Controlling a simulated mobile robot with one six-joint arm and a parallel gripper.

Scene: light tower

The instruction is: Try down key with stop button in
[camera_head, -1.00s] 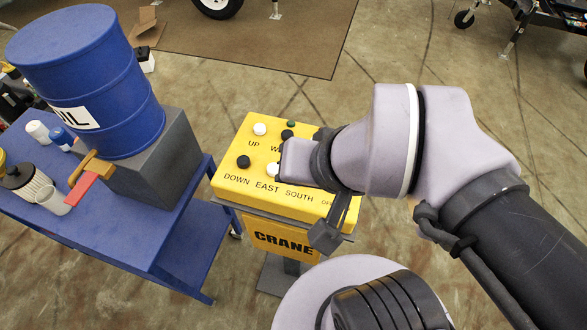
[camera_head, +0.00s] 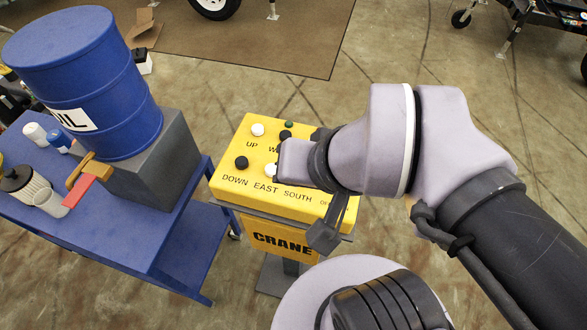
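The yellow crane control box (camera_head: 228,188) stands on a post in the middle of the view, with a CRANE label on its front. The black DOWN key (camera_head: 241,163) is at its left front, with the white UP key (camera_head: 257,130) behind it. A white key (camera_head: 271,170) shows above the word EAST. My gripper (camera_head: 325,236) hangs over the right part of the box. My wrist hides much of that part, and I cannot make out the stop button. The finger opening cannot be judged, and contact with the box cannot be told.
A blue cart (camera_head: 150,252) stands to the left, close to the box. It bears a blue oil drum (camera_head: 85,80) on a grey block (camera_head: 165,165), a red-handled valve (camera_head: 82,185) and several small containers. Open floor lies behind the box.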

